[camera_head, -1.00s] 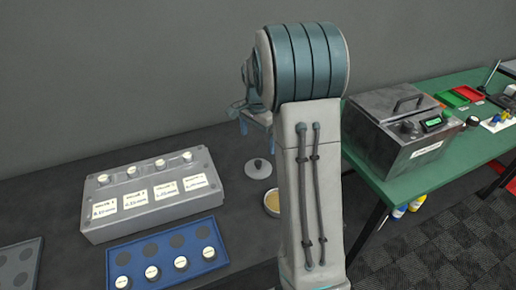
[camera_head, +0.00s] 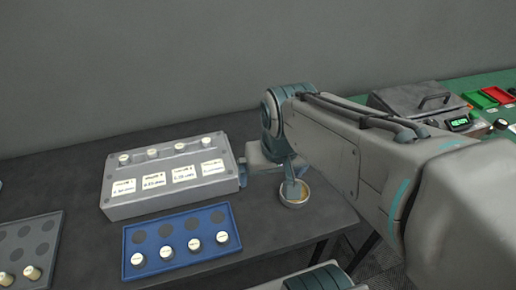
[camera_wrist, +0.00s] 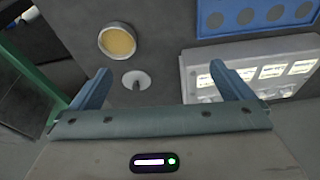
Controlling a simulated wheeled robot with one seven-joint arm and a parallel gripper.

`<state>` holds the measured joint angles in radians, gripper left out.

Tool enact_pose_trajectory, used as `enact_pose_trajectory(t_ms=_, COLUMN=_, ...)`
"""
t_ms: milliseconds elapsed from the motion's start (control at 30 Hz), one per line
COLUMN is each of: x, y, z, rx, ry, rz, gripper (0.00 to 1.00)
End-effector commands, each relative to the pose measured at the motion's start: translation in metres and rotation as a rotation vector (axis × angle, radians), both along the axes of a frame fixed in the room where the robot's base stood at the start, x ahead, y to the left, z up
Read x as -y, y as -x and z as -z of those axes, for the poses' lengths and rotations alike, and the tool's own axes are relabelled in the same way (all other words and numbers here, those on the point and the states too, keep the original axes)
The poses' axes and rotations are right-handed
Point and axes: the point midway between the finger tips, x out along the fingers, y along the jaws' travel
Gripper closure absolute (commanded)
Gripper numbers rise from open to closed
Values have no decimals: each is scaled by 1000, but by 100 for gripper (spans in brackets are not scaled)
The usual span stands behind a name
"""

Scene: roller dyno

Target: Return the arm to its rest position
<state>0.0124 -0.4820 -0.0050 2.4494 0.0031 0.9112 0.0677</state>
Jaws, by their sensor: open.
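My arm reaches in from the right in the head view and bends down at a teal-banded joint. My gripper (camera_head: 268,184) hangs over the dark table between the grey block and the round dish. In the wrist view my gripper (camera_wrist: 159,70) shows two blue fingers spread wide apart with nothing held between them. A small round lid with a knob (camera_wrist: 137,80) lies on the table beyond the fingers. My gripper hides it in the head view. The round dish with a tan inside (camera_head: 301,202) also shows in the wrist view (camera_wrist: 117,41), apart from the fingers.
A grey block with labels and several knobs (camera_head: 125,209) stands left of my gripper. A blue tray with several pale-topped cylinders (camera_head: 180,273) lies before it; a grey tray (camera_head: 45,235) is at far left. A grey box (camera_head: 400,97) stands on the green table at right.

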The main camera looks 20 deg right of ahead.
Motion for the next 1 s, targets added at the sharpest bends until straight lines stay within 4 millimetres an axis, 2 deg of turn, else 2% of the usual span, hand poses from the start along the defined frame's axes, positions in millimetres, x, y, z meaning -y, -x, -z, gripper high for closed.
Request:
enact_pose_trajectory(t_ms=100, x=-3, y=15, z=3, rx=19, ry=19, rz=-66, gripper=0)
enact_pose_trajectory(t_ms=200, x=-4, y=20, z=5, rx=24, ry=26, rz=-90, gripper=0)
enact_pose_trajectory(t_ms=733, x=-4, y=20, z=5, rx=23, ry=26, rz=-91, gripper=0)
enact_pose_trajectory(t_ms=767, x=-4, y=20, z=5, rx=23, ry=26, rz=-91, gripper=6)
enact_pose_trajectory(t_ms=967, x=-4, y=20, z=5, rx=23, ry=26, rz=-91, gripper=61)
enact_pose_trajectory(t_ms=1000, x=-4, y=20, z=5, rx=23, ry=26, rz=-91, gripper=64)
